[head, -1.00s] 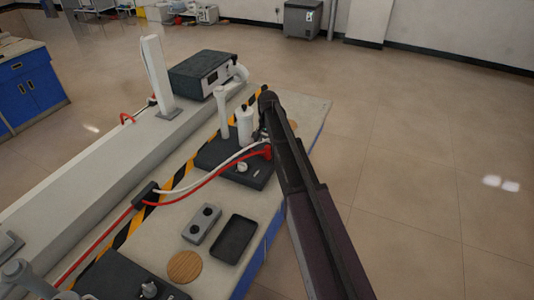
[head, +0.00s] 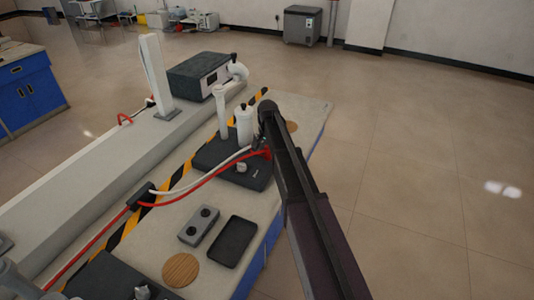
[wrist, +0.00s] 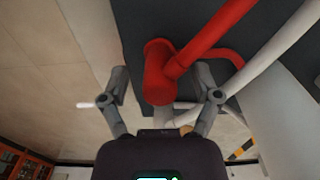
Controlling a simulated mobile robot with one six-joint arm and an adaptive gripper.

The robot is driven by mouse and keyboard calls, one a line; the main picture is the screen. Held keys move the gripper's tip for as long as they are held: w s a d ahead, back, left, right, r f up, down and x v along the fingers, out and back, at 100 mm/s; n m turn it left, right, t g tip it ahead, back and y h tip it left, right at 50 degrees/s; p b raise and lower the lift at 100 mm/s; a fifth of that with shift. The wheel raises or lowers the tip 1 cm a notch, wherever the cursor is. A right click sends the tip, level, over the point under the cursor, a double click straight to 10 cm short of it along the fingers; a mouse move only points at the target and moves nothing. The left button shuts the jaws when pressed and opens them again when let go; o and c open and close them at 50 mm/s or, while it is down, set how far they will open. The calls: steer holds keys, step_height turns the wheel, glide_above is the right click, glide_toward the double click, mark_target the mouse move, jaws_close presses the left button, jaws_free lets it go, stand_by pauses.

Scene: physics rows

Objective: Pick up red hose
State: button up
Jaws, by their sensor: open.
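The red hose (head: 180,191) runs along the bench and up to the dark base unit (head: 222,160). Its thick red end fitting (head: 264,153) is partly hidden by my arm in the head view. In the wrist view the red hose (wrist: 207,43) comes down from the upper right to its fitting (wrist: 158,78). My gripper (wrist: 160,86) is open, with one finger on each side of the fitting. A gap shows on both sides, and I cannot tell how deep the fitting sits between the fingers. In the head view my gripper is mostly hidden behind my arm.
A white hose (head: 214,164) runs close beside the red one. A white bottle (head: 244,128) and a white column (head: 222,115) stand by the base unit. A black tray (head: 232,242), a grey two-hole block (head: 199,225) and a wooden disc (head: 181,270) lie nearer. Open floor is right.

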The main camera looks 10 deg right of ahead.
steer(key=shift+c, duration=0.2)
jaws_close()
steer(key=shift+r, duration=0.1)
stand_by(0.4)
step_height(320, 180, up, 3)
steer(key=p, duration=0.3)
steer(key=shift+r, duration=0.15)
steer(key=s+a+p, duration=0.1)
steer(key=s, duration=0.6)
steer(key=s+a+r+p, duration=0.1)
steer(key=s+a, duration=0.1)
steer(key=s, duration=0.6)
steer(key=shift+s+a+r, duration=0.25)
steer(key=shift+s, duration=0.05)
steer(key=shift+r+p, duration=0.45)
steer(key=shift+r+p, duration=1.75)
